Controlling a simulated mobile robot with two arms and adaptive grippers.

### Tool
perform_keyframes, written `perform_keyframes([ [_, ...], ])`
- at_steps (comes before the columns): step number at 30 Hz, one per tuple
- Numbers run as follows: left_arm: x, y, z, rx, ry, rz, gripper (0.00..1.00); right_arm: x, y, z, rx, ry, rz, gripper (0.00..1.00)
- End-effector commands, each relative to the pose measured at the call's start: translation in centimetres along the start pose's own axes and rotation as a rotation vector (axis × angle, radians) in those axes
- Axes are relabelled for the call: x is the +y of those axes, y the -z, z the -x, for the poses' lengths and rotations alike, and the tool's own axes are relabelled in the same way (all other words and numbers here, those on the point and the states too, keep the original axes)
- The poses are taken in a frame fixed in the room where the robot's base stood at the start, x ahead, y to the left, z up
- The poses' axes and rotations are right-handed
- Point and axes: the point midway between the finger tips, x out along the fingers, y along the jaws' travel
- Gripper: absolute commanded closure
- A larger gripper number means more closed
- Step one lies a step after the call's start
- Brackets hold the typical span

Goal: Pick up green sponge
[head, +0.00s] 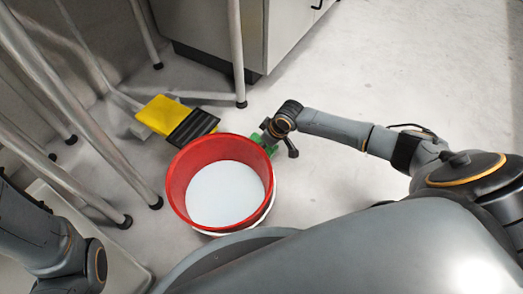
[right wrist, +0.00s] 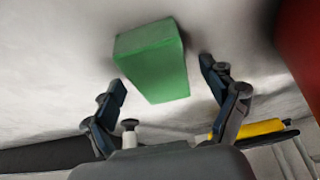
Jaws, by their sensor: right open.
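The green sponge (right wrist: 152,62) is a block on the grey floor, in full view at the upper middle of the right wrist view. In the head view only a small green part of it (head: 270,150) shows between the red bucket and my right arm's end. My right gripper (right wrist: 163,76) is open, with its fingers apart toward the two sides of the sponge. I see no finger closed on it, and whether either touches it is unclear. My left arm shows at the lower left of the head view, but its fingers are out of frame.
A red bucket (head: 178,180) stands just left of the sponge in the head view; its wall (right wrist: 300,40) shows at the right wrist view's edge. A yellow and black item (head: 158,115) and metal legs (head: 237,50) lie beyond. Floor to the right is clear.

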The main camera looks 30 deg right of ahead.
Motion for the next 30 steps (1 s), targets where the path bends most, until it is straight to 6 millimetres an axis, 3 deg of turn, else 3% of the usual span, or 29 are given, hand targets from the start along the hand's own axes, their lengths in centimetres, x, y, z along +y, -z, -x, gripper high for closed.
perform_keyframes([
  [30, -0.14, -0.25, -0.6, -0.001, 0.0, 0.0, 0.6, 0.01, -0.14, -0.38, 0.0, 0.0, 0.0, 0.15],
])
